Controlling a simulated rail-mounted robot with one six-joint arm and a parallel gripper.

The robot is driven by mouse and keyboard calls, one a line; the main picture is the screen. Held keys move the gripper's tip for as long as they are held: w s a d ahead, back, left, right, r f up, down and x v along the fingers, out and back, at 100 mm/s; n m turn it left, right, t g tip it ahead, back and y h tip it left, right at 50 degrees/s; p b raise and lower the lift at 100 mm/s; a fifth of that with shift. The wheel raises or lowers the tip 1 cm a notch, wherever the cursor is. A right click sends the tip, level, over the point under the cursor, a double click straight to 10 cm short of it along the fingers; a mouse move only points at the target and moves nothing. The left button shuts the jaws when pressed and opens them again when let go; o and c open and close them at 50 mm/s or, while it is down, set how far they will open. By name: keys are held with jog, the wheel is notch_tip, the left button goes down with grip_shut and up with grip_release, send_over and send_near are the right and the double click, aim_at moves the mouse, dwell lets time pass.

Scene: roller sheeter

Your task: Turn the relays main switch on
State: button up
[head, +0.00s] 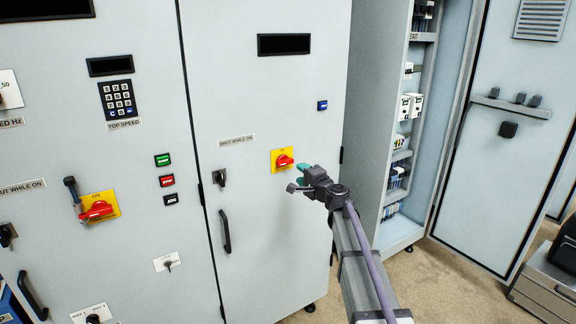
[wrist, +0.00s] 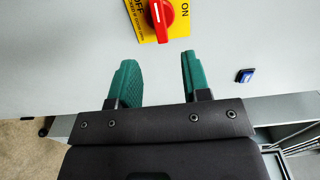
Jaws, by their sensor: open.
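A red rotary switch (head: 284,160) sits on a yellow plate on the middle grey cabinet door; no relays label is readable. In the wrist view, the red knob (wrist: 163,14) is at the top, with OFF printed on its left and ON on its right. Its ridge with a white line runs nearly up and down there, roughly across the OFF–ON direction. My gripper (head: 302,169) is close to the switch, at its right in the head view. Its green fingers (wrist: 157,66) are open and empty, and the knob lies beyond their tips, not between them.
Another red switch on a yellow plate (head: 97,207) is on the left door. A key switch (head: 219,177) and a black door handle (head: 225,231) stick out left of my gripper. A small blue button (head: 322,105) is above it. An open cabinet (head: 411,229) stands at right.

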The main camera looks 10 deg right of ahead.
aim_at(287, 163)
jog(key=x, duration=0.9)
jog(key=shift+w+a, duration=0.15)
grip_shut()
